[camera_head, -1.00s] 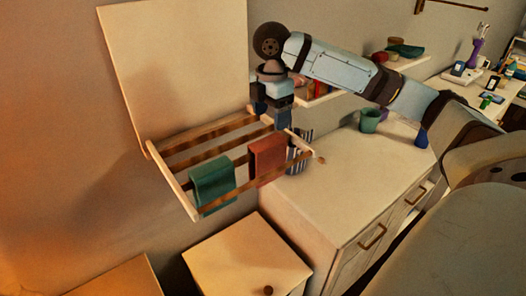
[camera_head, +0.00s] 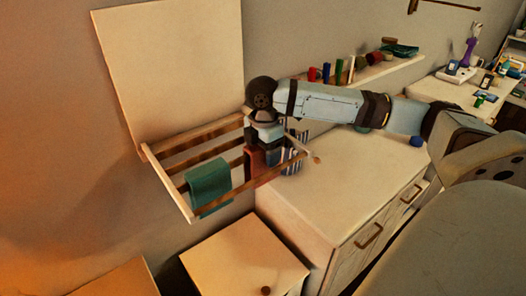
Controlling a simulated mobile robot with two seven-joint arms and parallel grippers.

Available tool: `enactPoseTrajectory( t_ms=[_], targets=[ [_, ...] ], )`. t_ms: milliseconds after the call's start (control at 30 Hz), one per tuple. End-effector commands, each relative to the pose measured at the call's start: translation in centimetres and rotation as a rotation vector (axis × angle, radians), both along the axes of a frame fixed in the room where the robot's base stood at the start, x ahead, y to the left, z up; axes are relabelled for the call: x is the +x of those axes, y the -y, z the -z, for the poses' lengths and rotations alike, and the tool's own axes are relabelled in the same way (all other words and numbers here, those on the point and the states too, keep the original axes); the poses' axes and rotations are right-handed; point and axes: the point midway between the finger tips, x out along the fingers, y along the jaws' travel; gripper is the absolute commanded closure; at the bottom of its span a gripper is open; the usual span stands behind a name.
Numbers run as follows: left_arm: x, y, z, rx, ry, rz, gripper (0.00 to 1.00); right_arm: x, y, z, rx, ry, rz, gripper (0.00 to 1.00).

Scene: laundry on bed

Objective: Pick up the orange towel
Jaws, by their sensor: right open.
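The orange towel (camera_head: 263,176) hangs over a bar of the wooden drying rack (camera_head: 175,190), and my right gripper hides much of it. My right gripper (camera_head: 257,161) is open and pointing down at the towel. Whether the towel is between its fingers cannot be told. A green towel (camera_head: 208,184) hangs on the rack to the left. My left gripper is not in view.
A striped container (camera_head: 293,160) stands close behind the rack's right end, on a pale cabinet (camera_head: 325,195). A small box-like unit (camera_head: 240,262) stands below. A wall shelf (camera_head: 385,70) holds several items. The rack's left part has free bars.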

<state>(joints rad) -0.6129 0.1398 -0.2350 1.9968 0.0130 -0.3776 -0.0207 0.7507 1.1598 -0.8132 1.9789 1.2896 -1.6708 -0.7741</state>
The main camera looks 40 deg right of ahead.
Motion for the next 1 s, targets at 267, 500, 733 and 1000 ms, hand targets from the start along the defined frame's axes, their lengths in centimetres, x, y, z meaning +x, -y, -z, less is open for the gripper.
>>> enactPoseTrajectory(
  t_ms=[267,500,733,1000],
  targets=[
    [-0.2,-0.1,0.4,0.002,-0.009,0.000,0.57,0.0,0.0,0.0,0.001,0.000,0.000,0.72],
    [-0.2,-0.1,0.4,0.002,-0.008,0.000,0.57,0.0,0.0,-0.1,0.001,0.000,0.000,0.80],
    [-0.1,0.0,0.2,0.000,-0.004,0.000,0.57,0.1,0.0,-0.8,0.002,0.002,0.000,0.80],
    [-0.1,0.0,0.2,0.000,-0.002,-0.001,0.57,0.1,-0.1,-4.8,0.001,0.005,-0.001,0.80]
  ],
)
